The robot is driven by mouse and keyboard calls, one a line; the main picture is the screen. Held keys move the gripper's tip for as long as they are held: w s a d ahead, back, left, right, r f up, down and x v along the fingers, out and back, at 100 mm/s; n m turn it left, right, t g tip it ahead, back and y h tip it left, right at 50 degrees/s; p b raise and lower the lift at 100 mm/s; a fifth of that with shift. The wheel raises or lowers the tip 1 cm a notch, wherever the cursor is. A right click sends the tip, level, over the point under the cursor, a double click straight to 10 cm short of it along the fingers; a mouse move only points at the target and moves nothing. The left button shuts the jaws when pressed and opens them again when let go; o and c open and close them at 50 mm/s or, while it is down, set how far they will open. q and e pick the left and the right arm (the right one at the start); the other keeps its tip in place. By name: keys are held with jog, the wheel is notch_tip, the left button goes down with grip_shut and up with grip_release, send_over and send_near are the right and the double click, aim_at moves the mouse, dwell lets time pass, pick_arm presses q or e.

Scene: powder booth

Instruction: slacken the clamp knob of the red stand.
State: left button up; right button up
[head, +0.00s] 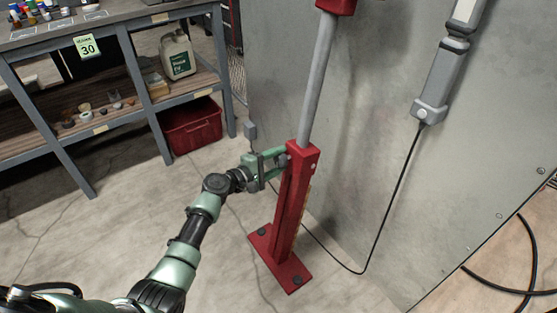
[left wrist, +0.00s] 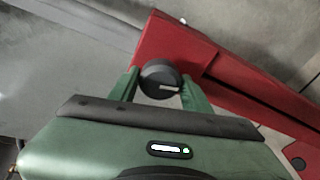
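The red stand (head: 291,205) is upright on a flat red foot, with a grey pole rising from its top. Its clamp knob (left wrist: 160,78), dark and round with a pale mark, sits on the side of the red post near the top. My left gripper (head: 283,158) reaches in from the left at the post's upper end. In the left wrist view its green fingers (left wrist: 160,88) lie against both sides of the knob, with no clear gap. In the head view the knob is mostly hidden by the fingers. My right gripper is not in view.
A grey booth panel (head: 360,110) stands close behind the stand. A spray device (head: 440,85) hangs on it, its black cable running down to the floor. A workbench (head: 60,45) with a lower shelf and a red bin (head: 192,126) are at the left. The floor in front is clear.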

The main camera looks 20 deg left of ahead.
pick_arm(q)
jog(key=shift+o, duration=0.8)
jog(key=shift+s+a+r, duration=0.1)
jog(key=shift+s+a, duration=0.05)
jog(key=shift+s, duration=0.05)
jog(key=p+v, duration=0.1)
jog(key=v, duration=0.6)
jog(key=shift+s, duration=0.2)
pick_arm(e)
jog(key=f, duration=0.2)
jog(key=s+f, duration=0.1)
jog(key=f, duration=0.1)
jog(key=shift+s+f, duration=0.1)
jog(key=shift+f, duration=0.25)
pick_arm(q)
jog(key=shift+a, duration=0.1)
